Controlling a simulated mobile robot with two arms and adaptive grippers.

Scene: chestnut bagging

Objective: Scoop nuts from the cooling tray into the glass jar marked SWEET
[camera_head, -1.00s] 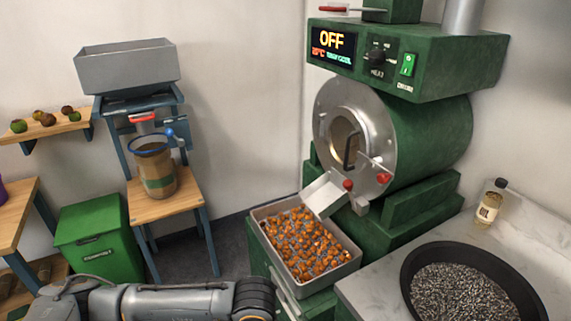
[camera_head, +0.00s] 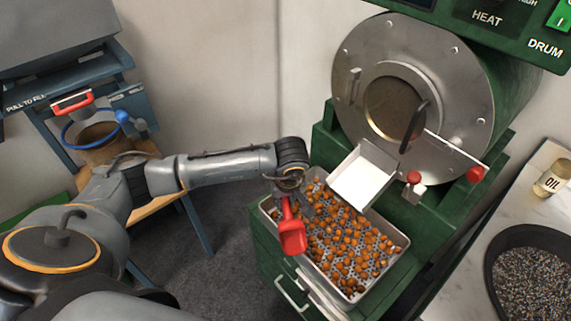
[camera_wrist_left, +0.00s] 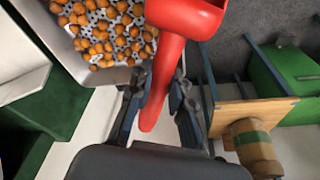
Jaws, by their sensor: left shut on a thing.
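The cooling tray (camera_head: 403,246) is a grey metal pan with a perforated bottom, holding many orange-brown nuts (camera_head: 345,243). My left gripper (camera_head: 284,196) is shut on the handle of a red scoop (camera_head: 293,238), above the tray's left side. No nuts show in the scoop. In the left wrist view, the scoop's handle (camera_wrist_left: 164,82) runs between the fingers (camera_wrist_left: 157,98), with the tray's wall (camera_wrist_left: 108,78) and nuts (camera_wrist_left: 95,28) to the left. The glass jar marked SWEET is not in view, nor is my right gripper.
The roaster drum (camera_head: 440,75) stands behind the tray, its metal chute (camera_head: 364,178) over the tray's back edge.

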